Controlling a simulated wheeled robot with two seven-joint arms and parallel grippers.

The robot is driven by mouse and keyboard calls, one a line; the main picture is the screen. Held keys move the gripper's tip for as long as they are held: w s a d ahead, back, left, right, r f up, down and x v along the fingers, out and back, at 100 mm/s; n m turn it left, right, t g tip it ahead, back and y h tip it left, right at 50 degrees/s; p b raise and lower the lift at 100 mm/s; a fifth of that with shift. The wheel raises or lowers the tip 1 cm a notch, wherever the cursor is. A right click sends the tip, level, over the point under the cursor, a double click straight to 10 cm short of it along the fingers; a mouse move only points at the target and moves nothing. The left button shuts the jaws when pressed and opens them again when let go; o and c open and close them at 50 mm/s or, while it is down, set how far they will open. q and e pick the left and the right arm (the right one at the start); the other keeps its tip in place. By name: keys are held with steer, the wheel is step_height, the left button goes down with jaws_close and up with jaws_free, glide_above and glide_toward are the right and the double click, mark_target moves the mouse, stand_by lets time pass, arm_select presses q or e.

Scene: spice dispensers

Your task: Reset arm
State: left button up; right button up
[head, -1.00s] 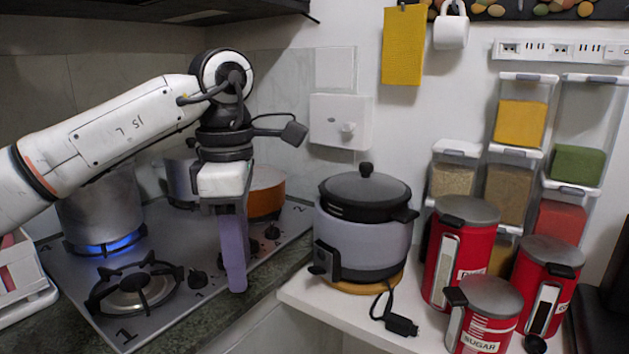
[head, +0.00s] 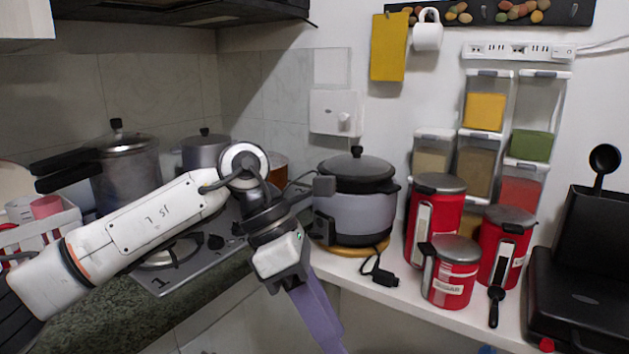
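My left gripper (head: 318,318) hangs in front of the counter edge, below and to the left of the rice cooker (head: 362,215). Its purple fingers point down and to the right, and the tips run to the bottom of the picture. The fingers overlap in this view, so I cannot tell whether they are open or shut. My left arm (head: 145,225) comes in from the lower left, across part of the stove (head: 192,268). My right gripper is not in view.
Pots, including a large one (head: 128,175), stand at the back left. A black appliance (head: 580,270) sits at the far right. A white rack (head: 45,228) is at the left.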

arm_select(q)
steer(key=s+d+r+n+g+h, duration=0.1)
steer(key=s+d+r+n+h, duration=0.2)
steer(key=d+h, duration=0.35)
steer(key=s+d+n+g+h, duration=0.1)
steer(key=s+d+n+h, duration=0.2)
steer(key=d+n+h, duration=0.3)
steer(key=w+a+f+n+t, duration=0.3)
steer(key=w+a+n+t, duration=0.15)
steer(key=n+t, duration=0.6)
steer(key=w+a+f+n+t, duration=0.3)
steer(key=w+a+n+t, duration=0.15)
steer(key=n+t, duration=0.55)
steer(key=a+f+n+t+y, duration=0.2)
steer(key=a+f+n+y, duration=0.5)
steer(key=f+n, duration=0.35)
steer(key=s+a+f+n+g+y, duration=0.4)
steer(key=s+a+f, duration=0.3)
steer(key=f, duration=0.5)
steer(key=s+a+f+n+g+y, duration=0.4)
steer(key=s+a+f+n, duration=0.3)
steer(key=s+f, duration=0.5)
steer(key=shift+s+f+g, duration=0.3)
steer(key=shift+f+g, duration=0.05)
steer(key=shift+f, duration=0.05)
